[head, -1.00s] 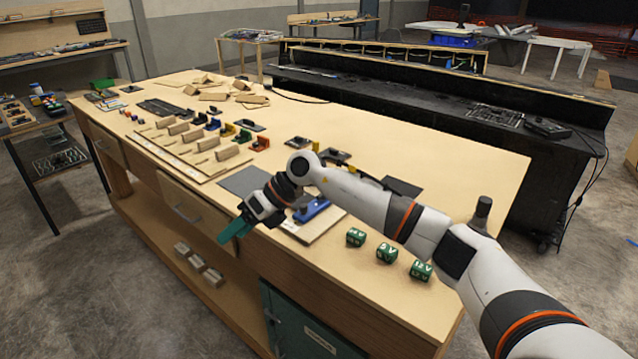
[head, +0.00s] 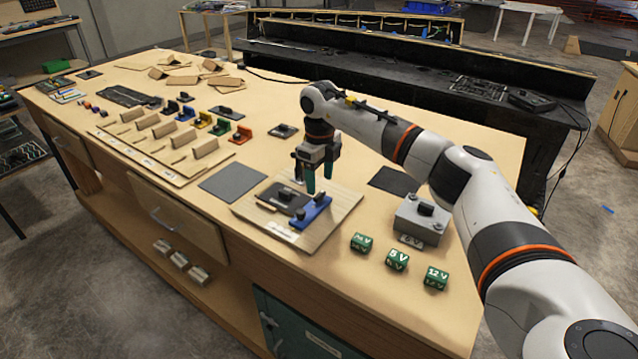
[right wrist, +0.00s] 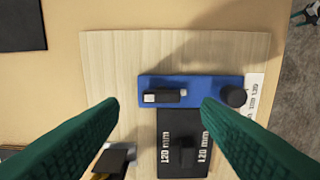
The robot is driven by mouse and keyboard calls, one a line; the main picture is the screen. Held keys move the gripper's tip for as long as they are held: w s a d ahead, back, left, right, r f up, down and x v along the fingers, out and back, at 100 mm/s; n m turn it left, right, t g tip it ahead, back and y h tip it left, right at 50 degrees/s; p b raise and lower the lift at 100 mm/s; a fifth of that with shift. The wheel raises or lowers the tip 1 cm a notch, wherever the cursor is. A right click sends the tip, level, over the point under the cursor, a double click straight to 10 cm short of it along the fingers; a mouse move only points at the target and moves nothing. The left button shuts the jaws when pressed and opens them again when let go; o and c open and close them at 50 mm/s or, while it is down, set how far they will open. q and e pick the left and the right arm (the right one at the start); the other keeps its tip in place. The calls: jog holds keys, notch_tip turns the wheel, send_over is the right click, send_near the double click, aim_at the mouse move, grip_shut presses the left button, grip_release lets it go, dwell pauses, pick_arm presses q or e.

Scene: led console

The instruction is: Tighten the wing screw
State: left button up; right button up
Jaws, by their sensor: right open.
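A blue block (head: 316,213) lies on a pale wooden board (head: 342,209) beside a black block (head: 272,202). The right wrist view shows the blue block (right wrist: 200,84) with a small dark bar with a light end (right wrist: 163,96) and a round black knob (right wrist: 233,95). I cannot tell for certain which of these is the wing screw. The black block (right wrist: 183,160) reads "120 mm". My right gripper (head: 306,184) points down above the board, its green fingers open and empty. My left gripper is out of view.
A grey box with a black knob (head: 421,222) and green voltage cubes (head: 397,260) stand right of the board. A dark grey mat (head: 232,183) lies left, and a rack of coloured holders (head: 200,146) beyond it.

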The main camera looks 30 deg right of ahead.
aim_at(320, 194)
notch_tip(320, 194, down, 2)
jog(key=shift+f, duration=0.15)
jog(key=shift+f+p, duration=0.3)
jog(key=shift+p, duration=0.05)
jog(key=shift+f, duration=0.3)
jog(key=shift+a, duration=0.1)
jog(key=c, duration=1)
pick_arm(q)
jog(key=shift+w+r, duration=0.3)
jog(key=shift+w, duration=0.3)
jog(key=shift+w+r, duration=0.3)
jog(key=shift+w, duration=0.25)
